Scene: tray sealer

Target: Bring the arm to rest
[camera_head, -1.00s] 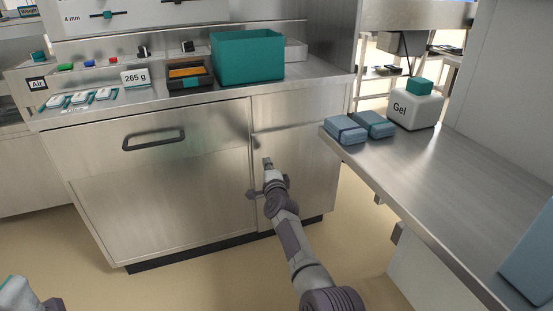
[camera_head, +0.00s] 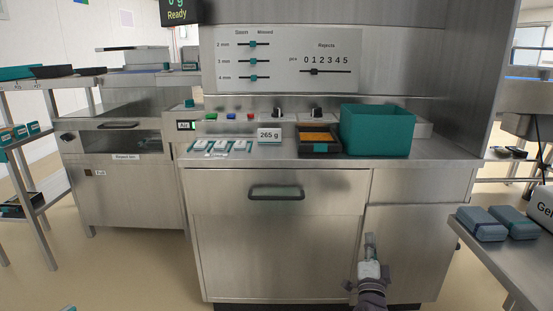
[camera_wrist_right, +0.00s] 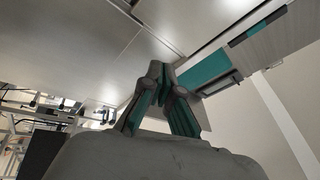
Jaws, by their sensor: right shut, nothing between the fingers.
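My right gripper (camera_head: 370,243) is in front of the lower right door of the steel cabinet (camera_head: 275,250). Its arm comes up from the bottom edge. In the right wrist view its fingers (camera_wrist_right: 160,72) meet at the tips, shut, with nothing between them. Whether the fingertips touch the door cannot be told. Only a tiny sliver of what seems to be my left gripper (camera_head: 68,309) shows at the bottom left edge; its fingers cannot be made out.
On the counter stand a teal bin (camera_head: 376,131), a black tray with orange contents (camera_head: 320,143) and a 265 g sign (camera_head: 269,135). The drawer handle (camera_head: 276,193) sticks out. At right, a side table (camera_head: 500,255) bears blue-grey packs (camera_head: 482,224).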

